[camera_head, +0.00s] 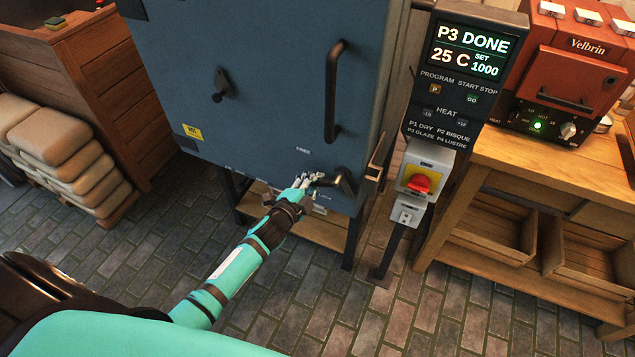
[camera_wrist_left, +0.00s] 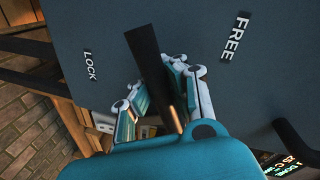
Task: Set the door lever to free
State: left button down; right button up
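The door lever (camera_head: 343,181) is a black handle low on the right side of the blue-grey kiln door (camera_head: 270,70). A FREE label (camera_head: 303,150) is above and left of it. My left gripper (camera_head: 308,181) is at the lever's left end. In the left wrist view the dark lever bar (camera_wrist_left: 149,62) stands between the fingers of my gripper (camera_wrist_left: 155,88). The fingers look apart, with a gap beside the bar; firm contact is not clear. The bar lies between the LOCK label (camera_wrist_left: 90,66) and the FREE label (camera_wrist_left: 235,38). My right gripper is not in view.
A long vertical door handle (camera_head: 334,90) is above the lever. A control panel (camera_head: 465,65) reading P3 DONE, with a red button (camera_head: 420,184) below, stands to the right. A wooden bench (camera_head: 540,170) is farther right. Stacked sacks (camera_head: 65,150) are at left.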

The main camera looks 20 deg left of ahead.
aim_at(318, 165)
pick_arm(q)
jog(key=shift+a+r+m+p, duration=0.15)
jog(key=shift+r+m+p, duration=0.2)
jog(key=shift+r+m, duration=0.6)
jog(key=shift+r+m+y+p, duration=0.3)
jog(key=shift+r+m+y, duration=0.3)
jog(key=shift+m, duration=0.55)
jog(key=shift+r, duration=0.1)
jog(key=c, duration=1.2)
grip_release()
jog(key=shift+s, duration=0.25)
jog(key=s+r, duration=0.2)
jog(key=s, duration=0.9)
jog(key=shift+s+a+r, duration=0.15)
jog(key=shift+a, duration=0.05)
